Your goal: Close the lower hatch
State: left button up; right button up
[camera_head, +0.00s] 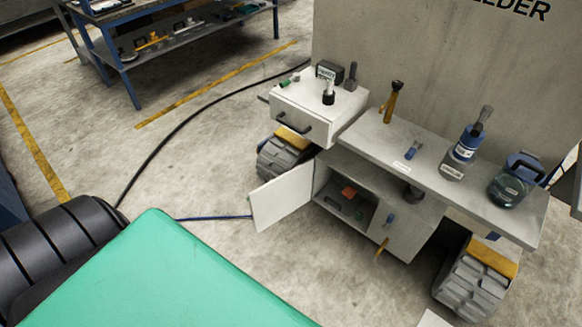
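The lower hatch (283,197) is a flat white door at the front of the low cabinet under the grey bench. It stands swung open to the left, leaving the dark compartment (340,208) exposed. A small red-orange item and other small dark items lie inside. To the right of the opening is a grey front panel (405,230) with a blue fitting and a yellow handle. Neither of my grippers shows in the head view.
Bottles and tools stand on the grey bench top (440,180). A white drawer box (318,105) sits above left. Grey-yellow track blocks (283,155) flank the cabinet. A green surface (165,270) fills the foreground. A dark cable (160,150) crosses the open floor.

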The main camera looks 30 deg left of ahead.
aim_at(270, 202)
jog(key=j+z, duration=0.8)
jog(key=k+j, duration=0.1)
jog(key=j, duration=0.3)
jog(key=k+j+z, duration=0.15)
jog(key=j, duration=0.65)
jog(key=k+j+z, duration=0.1)
jog(key=j, duration=0.3)
jog(key=k+j+z, duration=0.1)
jog(key=j, duration=0.25)
jog(key=k+j, duration=0.25)
jog(key=j, duration=0.15)
jog(key=k+j, duration=0.1)
jog(key=j, duration=0.25)
jog(key=k+j, duration=0.15)
jog(key=j, duration=0.15)
jog(key=k+j, duration=0.1)
jog(key=j, duration=0.25)
jog(key=k+j, duration=0.15)
jog(key=j, duration=0.2)
jog(key=k+j, duration=0.1)
jog(key=j, duration=0.25)
jog(key=z, duration=0.05)
